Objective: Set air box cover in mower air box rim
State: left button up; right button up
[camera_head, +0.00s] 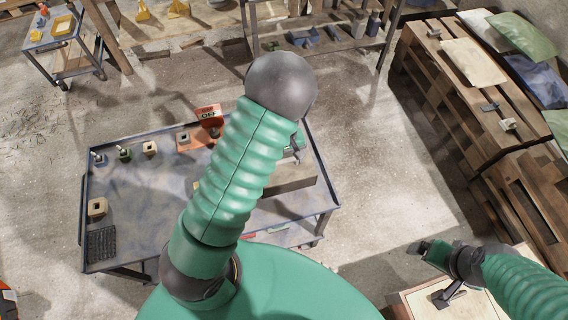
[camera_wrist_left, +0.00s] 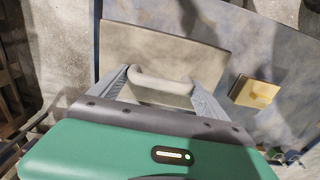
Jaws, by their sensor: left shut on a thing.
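My left gripper (camera_head: 297,146) is mostly hidden behind my green arm in the head view, over the right part of the workbench. In the left wrist view the left gripper (camera_wrist_left: 162,84) is shut on a pale rounded handle (camera_wrist_left: 160,82). The handle lies close over a flat tan box-like piece (camera_wrist_left: 150,48); I cannot tell whether this is the cover or the rim. In the head view a brown box (camera_head: 292,178) stands on the bench below the gripper, partly covered by my arm. My right gripper (camera_head: 428,249) is at the lower right, its fingers unclear.
The blue-grey bench (camera_head: 130,205) has a raised edge. Small blocks, an orange stand (camera_head: 200,140) and a black ribbed mat (camera_head: 101,244) are on it. A small tan block (camera_wrist_left: 254,93) lies right of the box piece. Wooden pallets (camera_head: 470,100) stand at the right; floor between is clear.

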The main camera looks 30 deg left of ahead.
pick_arm(q)
jog(key=s+d+r+p, duration=0.1)
jog(key=s+p, duration=0.1)
jog(key=s, duration=0.6)
jog(key=s+d+r+p, duration=0.1)
jog(key=s+p, duration=0.1)
jog(key=s, duration=0.6)
jog(key=shift+d, duration=0.25)
